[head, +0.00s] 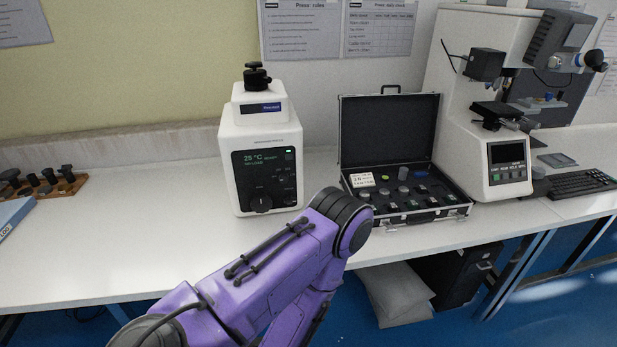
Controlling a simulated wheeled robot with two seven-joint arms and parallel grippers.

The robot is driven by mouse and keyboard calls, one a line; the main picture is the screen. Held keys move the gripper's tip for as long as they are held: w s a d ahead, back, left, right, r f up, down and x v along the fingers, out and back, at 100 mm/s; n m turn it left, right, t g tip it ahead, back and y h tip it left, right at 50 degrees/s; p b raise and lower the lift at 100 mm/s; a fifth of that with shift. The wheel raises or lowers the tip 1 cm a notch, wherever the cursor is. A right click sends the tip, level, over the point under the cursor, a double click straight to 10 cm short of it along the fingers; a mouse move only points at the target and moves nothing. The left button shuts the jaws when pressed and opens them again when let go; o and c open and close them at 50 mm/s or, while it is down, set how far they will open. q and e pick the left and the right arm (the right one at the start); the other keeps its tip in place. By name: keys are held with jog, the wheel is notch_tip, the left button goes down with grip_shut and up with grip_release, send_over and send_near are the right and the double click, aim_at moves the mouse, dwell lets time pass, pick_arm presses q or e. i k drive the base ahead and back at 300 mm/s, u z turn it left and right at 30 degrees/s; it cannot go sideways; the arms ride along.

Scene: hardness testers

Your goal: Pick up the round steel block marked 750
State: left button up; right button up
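An open black case (409,215) stands on the white bench, its lid up at the back. It holds several small round blocks and other pieces in dark foam. Grey round pieces sit in it, one of them a grey cylinder (403,173) towards the back. Any marking on the pieces is too small to read, so I cannot tell which block is marked 750. A purple arm of mine comes in from the lower left and bends in front of the bench, left of the case. Neither of my grippers shows.
A white press with a dial (262,155) stands left of the case. A hardness tester (465,140) stands close on its right, with a keyboard (583,183) beyond. A wooden rack (45,190) is at the far left. The bench (130,225) between rack and press is clear.

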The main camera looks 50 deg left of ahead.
aim_at(364, 195)
jog(key=u, duration=0.75)
jog(key=i, duration=0.45)
